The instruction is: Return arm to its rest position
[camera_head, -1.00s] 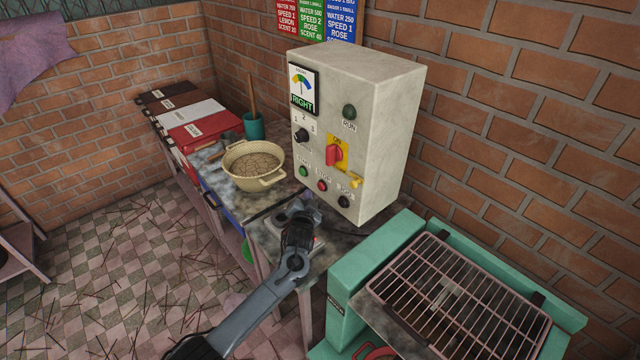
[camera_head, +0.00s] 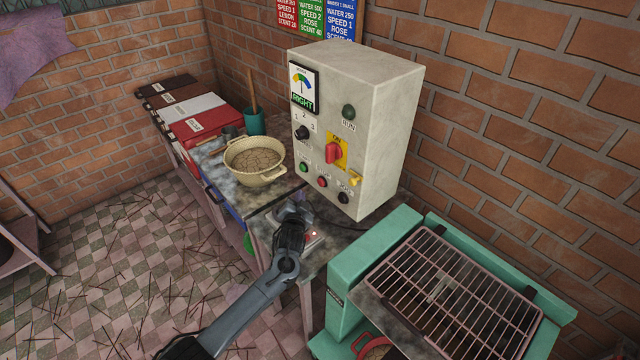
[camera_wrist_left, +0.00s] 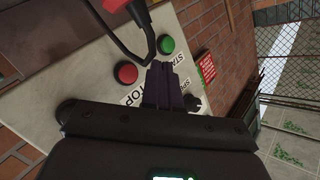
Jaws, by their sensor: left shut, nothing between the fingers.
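My left arm comes up from the bottom of the head view. My left gripper (camera_head: 294,212) is in front of and below the grey control box (camera_head: 383,120), over the stained table. Its fingers are hard to make out there. In the left wrist view the fingers (camera_wrist_left: 170,82) are together with nothing between them. They point toward the pale panel, with a red button (camera_wrist_left: 126,73) and a green button (camera_wrist_left: 167,45) beyond the tips. I cannot tell how close the tips are to the panel. My right gripper is in neither view.
A cream bowl (camera_head: 256,168) and a teal cup (camera_head: 254,122) stand left of the box. A small device with a red light (camera_head: 314,236) is beside the gripper. The green machine with a wire rack (camera_head: 455,290) is at right.

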